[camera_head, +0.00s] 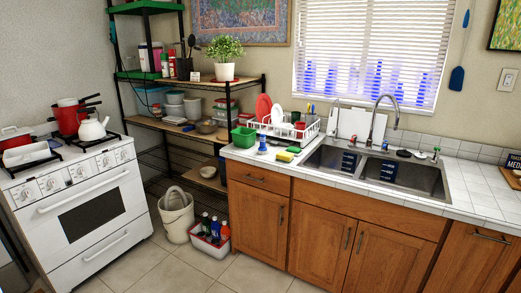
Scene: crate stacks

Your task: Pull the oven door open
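A white oven (85,205) stands at the left of the head view, under a stovetop. Its front door (95,218) has a dark window and a long white handle (84,191) along its top edge. The door looks shut. A second, lower handle crosses the panel below it. Neither of my grippers shows in this view, and nothing touches the oven handle.
A white bucket (177,217) and a bin of bottles (210,238) stand on the floor right of the oven. Wooden cabinets (330,235) under a white tiled counter (465,205) fill the right side. Tiled floor (175,270) is clear in front of the oven.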

